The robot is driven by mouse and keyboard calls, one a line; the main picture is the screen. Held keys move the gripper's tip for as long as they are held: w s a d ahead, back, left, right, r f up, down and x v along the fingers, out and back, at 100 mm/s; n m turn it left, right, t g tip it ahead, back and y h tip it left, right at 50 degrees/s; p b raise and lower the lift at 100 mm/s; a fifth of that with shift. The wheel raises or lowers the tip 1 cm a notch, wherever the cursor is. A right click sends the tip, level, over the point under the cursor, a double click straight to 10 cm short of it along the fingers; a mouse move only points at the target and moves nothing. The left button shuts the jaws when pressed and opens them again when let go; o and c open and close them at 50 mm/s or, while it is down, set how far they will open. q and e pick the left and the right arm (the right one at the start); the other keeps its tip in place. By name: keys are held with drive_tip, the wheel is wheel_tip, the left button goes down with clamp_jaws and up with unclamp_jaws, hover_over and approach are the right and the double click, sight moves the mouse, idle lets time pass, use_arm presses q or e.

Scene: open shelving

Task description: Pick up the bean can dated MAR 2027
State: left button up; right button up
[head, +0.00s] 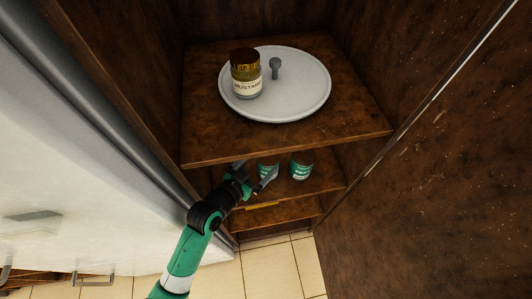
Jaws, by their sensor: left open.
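My right gripper is not in view.
On the upper shelf (210,130), a round white turntable (300,98) with a grey knob (275,68) bears a mustard jar (246,75). Brown cabinet walls close in on both sides. A lower shelf (280,216) lies beneath the cans. Tiled floor is below.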

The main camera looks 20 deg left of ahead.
sight(267, 158)
use_arm(q)
drive_tip(key=shift+w+a+f, duration=0.1)
drive_tip(key=shift+w+d+f+b, duration=0.2)
drive_tip(key=shift+w+f+b, duration=0.1)
drive_tip(key=shift+w+b, duration=0.05)
drive_tip(key=b+x, duration=0.1)
drive_tip(key=x, duration=0.3)
drive_tip(key=shift+r, duration=0.2)
clamp_jaws()
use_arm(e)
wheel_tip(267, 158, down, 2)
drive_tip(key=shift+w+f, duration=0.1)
